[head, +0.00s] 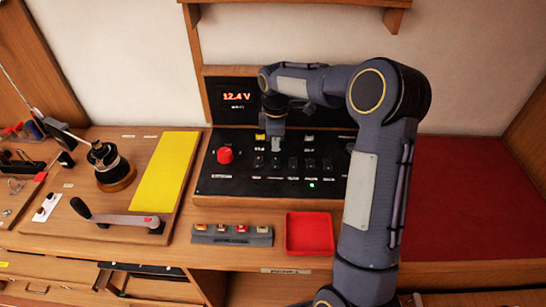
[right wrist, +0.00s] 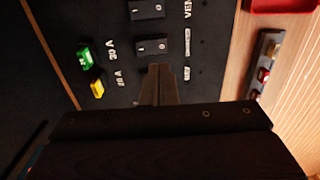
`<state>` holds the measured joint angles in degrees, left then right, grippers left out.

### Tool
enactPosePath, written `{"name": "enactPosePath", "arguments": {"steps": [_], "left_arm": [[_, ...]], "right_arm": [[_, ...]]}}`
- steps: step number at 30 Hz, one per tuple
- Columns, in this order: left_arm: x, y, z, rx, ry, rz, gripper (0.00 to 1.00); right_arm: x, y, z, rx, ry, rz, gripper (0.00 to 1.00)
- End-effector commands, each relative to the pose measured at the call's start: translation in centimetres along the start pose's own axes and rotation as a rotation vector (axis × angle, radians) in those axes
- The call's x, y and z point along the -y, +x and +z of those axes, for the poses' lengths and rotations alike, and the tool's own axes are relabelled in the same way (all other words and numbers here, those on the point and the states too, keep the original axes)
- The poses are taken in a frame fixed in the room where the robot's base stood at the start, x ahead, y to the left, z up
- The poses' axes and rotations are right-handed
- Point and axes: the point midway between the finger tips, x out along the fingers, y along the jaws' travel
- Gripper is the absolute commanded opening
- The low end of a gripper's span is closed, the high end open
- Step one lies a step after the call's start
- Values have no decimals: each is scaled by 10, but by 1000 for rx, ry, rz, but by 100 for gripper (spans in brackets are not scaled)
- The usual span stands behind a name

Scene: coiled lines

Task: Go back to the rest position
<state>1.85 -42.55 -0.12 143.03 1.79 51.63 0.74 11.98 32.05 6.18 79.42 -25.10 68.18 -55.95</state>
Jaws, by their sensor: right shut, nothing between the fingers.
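My right gripper (head: 277,143) hangs over the upper part of the black switch panel (head: 215,186), its fingers pointing down. In the right wrist view its fingers (right wrist: 158,85) are together and empty, in front of the panel by a black rocker switch (right wrist: 150,46). I cannot tell whether the tips touch the panel. My right arm reaches in from the lower right and hides the panel's right part. My left gripper is not in view.
The panel has a red knob (head: 225,155), several switches and a lit green lamp (head: 311,184). A display (head: 238,97) reads 12.4 V. In front lie a grey fuse strip (head: 232,240) and red tray (head: 310,232). A lever (head: 120,219) and yellow plate (head: 165,170) are left.

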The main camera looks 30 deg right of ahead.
Motion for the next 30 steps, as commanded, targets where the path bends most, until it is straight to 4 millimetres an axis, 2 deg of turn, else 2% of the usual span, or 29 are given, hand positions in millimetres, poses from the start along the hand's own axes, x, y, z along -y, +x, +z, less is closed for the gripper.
{"name": "enactPosePath", "arguments": {"steps": [7, 11, 14, 18, 21, 24, 27, 30], "left_arm": [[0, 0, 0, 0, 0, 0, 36], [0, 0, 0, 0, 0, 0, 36], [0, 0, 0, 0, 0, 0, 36], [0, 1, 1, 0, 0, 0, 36], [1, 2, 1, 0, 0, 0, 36], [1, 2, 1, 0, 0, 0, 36], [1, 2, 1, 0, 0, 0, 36], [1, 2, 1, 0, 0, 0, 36]], "right_arm": [[1, -1, 0, -2, 3, 1, 0], [15, -19, 5, -27, 60, 17, 0], [44, -48, 13, -79, 169, 43, 0], [105, -83, 28, -189, 390, 65, 0], [152, -97, 38, -279, 553, 62, 0], [200, -101, 47, -374, 719, 43, 0], [242, -97, 52, -466, 869, 9, 0], [274, -88, 54, -541, 991, -31, 0]]}}
